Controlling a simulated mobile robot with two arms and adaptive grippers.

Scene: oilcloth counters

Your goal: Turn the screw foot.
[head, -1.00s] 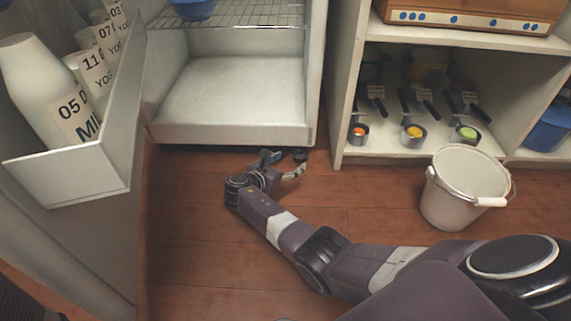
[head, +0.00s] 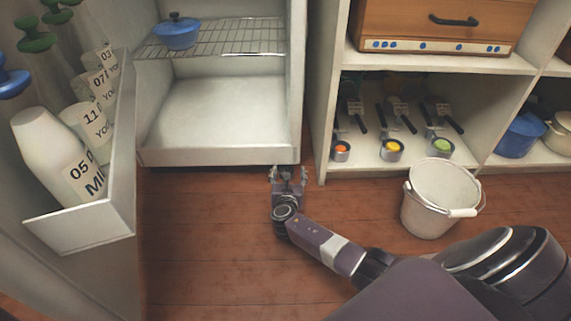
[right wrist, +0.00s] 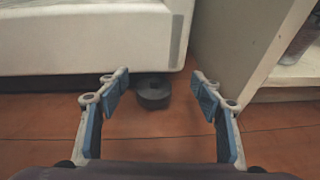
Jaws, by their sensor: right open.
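The screw foot (right wrist: 153,92) is a dark round foot under the bottom right corner of the white fridge (right wrist: 90,42) in the right wrist view. My right gripper (right wrist: 160,90) is open, with its two blue-padded fingers to the left and right of the foot's line and nearer the camera. I see no contact with the foot. In the head view my right gripper (head: 288,172) is low at the fridge's (head: 220,157) front right edge, and the foot is hard to make out there. My left gripper is not in view.
A white bucket (head: 432,205) stands on the floor to the right. The open fridge door (head: 80,226) with bottles is at the left. A shelf unit (right wrist: 235,45) stands close to the fridge's right. The wooden floor (head: 200,260) in front is clear.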

